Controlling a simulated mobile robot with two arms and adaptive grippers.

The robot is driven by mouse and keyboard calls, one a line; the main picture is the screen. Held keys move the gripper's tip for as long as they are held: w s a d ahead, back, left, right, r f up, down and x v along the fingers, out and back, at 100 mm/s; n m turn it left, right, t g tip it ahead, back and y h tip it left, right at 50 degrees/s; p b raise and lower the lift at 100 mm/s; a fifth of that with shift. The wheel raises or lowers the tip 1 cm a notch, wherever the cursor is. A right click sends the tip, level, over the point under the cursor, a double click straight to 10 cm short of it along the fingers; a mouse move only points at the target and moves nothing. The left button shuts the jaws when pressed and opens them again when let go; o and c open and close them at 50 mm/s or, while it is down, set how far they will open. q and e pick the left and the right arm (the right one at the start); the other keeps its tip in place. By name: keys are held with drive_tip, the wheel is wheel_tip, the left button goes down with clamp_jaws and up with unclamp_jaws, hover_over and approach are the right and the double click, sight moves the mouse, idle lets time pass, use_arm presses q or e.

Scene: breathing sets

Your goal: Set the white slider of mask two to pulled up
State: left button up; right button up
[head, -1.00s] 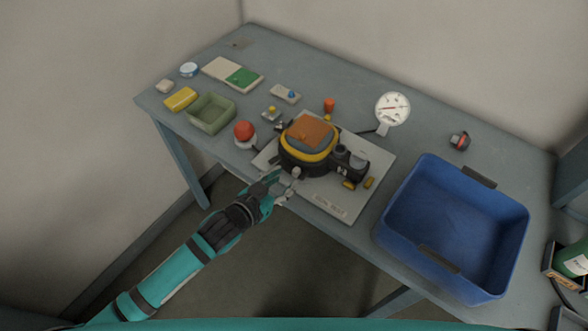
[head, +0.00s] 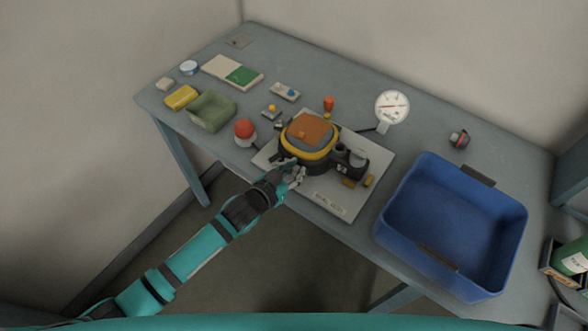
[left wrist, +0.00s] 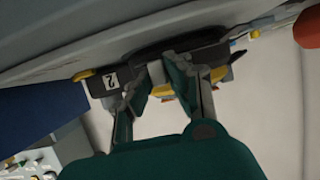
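Mask two, a dark round unit with a yellow band and orange top (head: 312,132), sits on a light plate (head: 335,203) near the table's front edge. In the left wrist view its dark body (left wrist: 190,48) shows with a "2" label (left wrist: 111,82). My left gripper (head: 296,176) is at the mask's front lower side. In the left wrist view my left gripper's fingers (left wrist: 155,92) are apart, close to the dark body, with nothing clearly held between them. I cannot make out the white slider; the fingers may hide it. My right gripper is not in view.
A red knob (head: 244,129) stands left of the mask, and a white gauge (head: 392,107) behind right. A blue bin (head: 400,240) is at the right. A green tray (head: 211,112) and small items lie at the left.

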use_arm(q)
drive_tip(key=shift+a, duration=0.1)
clamp_jaws()
drive_tip(key=shift+w+a, duration=0.5)
drive_tip(key=shift+a, duration=0.2)
drive_tip(key=shift+w+a, duration=0.5)
drive_tip(key=shift+a, duration=0.2)
drive_tip(key=o, duration=0.8)
unclamp_jaws()
drive_tip(key=v, duration=1.2)
drive_tip(key=shift+a, duration=0.1)
